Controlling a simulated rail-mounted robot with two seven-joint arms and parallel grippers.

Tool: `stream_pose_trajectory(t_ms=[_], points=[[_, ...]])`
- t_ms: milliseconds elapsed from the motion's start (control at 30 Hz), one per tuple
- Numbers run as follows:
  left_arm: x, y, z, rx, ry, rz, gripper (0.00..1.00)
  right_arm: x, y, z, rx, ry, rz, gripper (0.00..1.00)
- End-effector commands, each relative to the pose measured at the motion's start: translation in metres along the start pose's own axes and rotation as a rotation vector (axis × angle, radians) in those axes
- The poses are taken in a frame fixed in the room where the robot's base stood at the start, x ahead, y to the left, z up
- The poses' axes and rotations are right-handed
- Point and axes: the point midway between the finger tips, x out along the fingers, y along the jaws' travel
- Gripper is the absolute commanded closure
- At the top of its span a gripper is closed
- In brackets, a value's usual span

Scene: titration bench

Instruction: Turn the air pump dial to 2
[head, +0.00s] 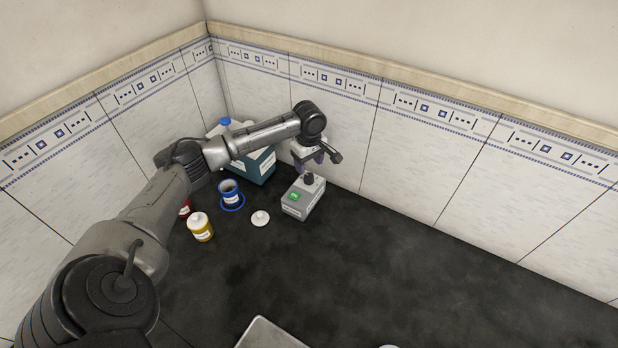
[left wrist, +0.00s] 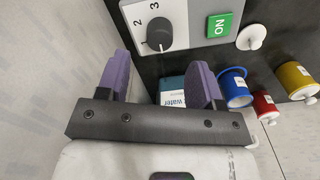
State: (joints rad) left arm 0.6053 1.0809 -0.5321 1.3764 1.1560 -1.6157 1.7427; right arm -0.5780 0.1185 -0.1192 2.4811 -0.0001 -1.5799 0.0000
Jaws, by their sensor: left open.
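The air pump (head: 312,203) is a small grey box on the dark bench near the back wall, with a green ON label (head: 293,196). Its black dial (head: 308,179) stands on top. My left gripper (head: 308,164) is open just above the dial. In the left wrist view its purple fingers (left wrist: 160,82) are spread apart, with nothing between them, and the dial lies ahead of them. My right gripper is not in view.
A teal water container (head: 262,167) stands behind and left of the pump. A blue jar (head: 230,194), a yellow jar (head: 200,230), a red jar (head: 185,209) and a white lid (head: 260,217) are to its left. A tray (head: 262,335) is at the front. The right bench is clear.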

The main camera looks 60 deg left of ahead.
Motion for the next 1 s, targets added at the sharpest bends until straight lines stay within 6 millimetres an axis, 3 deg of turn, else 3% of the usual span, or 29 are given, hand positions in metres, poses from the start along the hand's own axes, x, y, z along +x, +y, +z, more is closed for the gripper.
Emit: stream_pose_trajectory(t_ms=[100, 400, 867, 1000], points=[[0.023, -0.001, 0.000, -0.001, 0.000, -0.003, 0.39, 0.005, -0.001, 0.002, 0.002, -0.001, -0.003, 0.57], [0.055, 0.000, 0.000, 0.002, 0.001, 0.000, 0.39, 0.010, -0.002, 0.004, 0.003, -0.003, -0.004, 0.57], [0.062, 0.000, 0.000, 0.002, 0.002, 0.000, 0.39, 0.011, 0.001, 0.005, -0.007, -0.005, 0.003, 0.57], [0.062, 0.000, 0.000, 0.002, 0.002, 0.000, 0.51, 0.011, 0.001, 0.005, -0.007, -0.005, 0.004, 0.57]])
